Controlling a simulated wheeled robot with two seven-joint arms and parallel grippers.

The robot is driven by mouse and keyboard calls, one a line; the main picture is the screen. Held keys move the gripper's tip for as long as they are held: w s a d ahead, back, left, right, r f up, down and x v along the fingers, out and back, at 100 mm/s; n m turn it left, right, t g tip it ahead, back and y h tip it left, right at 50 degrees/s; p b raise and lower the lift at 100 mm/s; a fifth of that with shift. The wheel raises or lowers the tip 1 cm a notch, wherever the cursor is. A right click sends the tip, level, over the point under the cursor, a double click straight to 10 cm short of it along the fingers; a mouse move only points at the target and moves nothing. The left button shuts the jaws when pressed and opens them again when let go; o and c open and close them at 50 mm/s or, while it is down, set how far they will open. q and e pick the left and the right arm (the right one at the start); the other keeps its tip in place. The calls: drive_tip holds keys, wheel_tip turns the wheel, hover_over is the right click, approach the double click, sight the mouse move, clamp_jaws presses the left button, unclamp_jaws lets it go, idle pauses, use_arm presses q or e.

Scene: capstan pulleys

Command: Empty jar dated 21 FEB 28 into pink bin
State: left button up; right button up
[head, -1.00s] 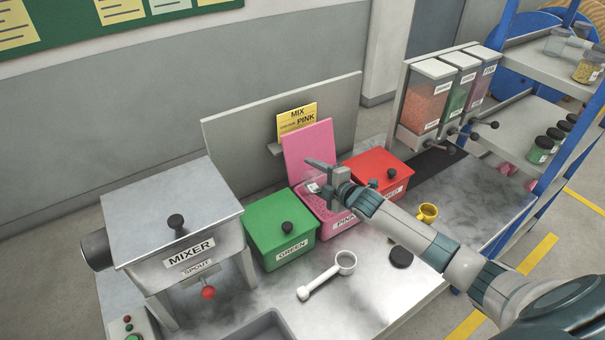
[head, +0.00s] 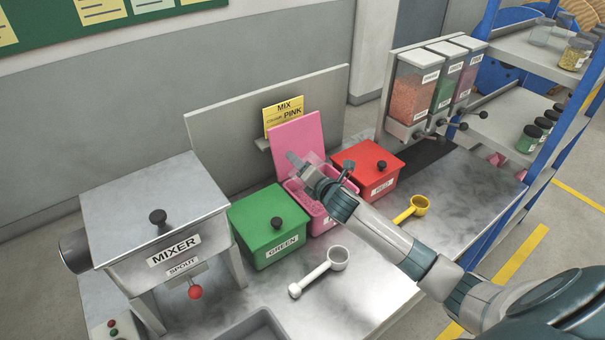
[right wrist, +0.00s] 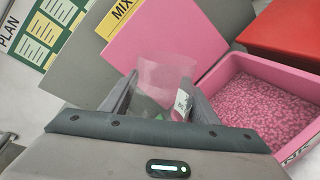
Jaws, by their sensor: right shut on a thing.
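My right gripper (head: 322,172) is shut on a clear jar (right wrist: 166,72) above the pink bin (head: 321,223). In the right wrist view the jar is see-through and tilted between the fingers, with a small white label (right wrist: 182,103) at its side. The label's date is too small to read, and I cannot tell whether anything is left inside the jar. The pink bin (right wrist: 283,72) is open and holds pink pellets (right wrist: 255,110); its pink lid (head: 296,142) stands up behind it. My left gripper is not in view.
The closed green bin (head: 268,230) and closed red bin (head: 376,166) flank the pink bin. A white scoop (head: 320,272) and yellow scoop (head: 411,209) lie on the bench. The mixer (head: 155,215) stands left; dispensers (head: 436,80) and a shelf with jars (head: 528,138) are right.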

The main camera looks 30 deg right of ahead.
sight(303, 157)
drive_tip(key=shift+a+r+n+b, duration=0.15)
drive_tip(key=shift+n+b, duration=0.25)
drive_tip(key=shift+n, duration=0.2)
drive_tip(key=shift+r+n+t+h+b, duration=0.2)
drive_tip(key=shift+n+t+h+b, duration=0.1)
drive_tip(key=shift+n+h+b, duration=0.15)
drive_tip(key=shift+r+n+p, duration=0.45)
drive_tip(key=shift+r+p, duration=0.2)
drive_tip(key=r+n+h+p, duration=0.1)
drive_tip(key=r+n, duration=0.1)
drive_tip(key=n, duration=0.1)
drive_tip(key=shift+t, duration=0.4)
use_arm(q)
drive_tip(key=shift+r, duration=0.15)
use_arm(e)
drive_tip(key=n, duration=0.1)
drive_tip(key=r+n+t, duration=0.1)
drive_tip(key=n, duration=0.1)
drive_tip(key=shift+d+r, duration=0.2)
drive_tip(key=shift+r, duration=0.1)
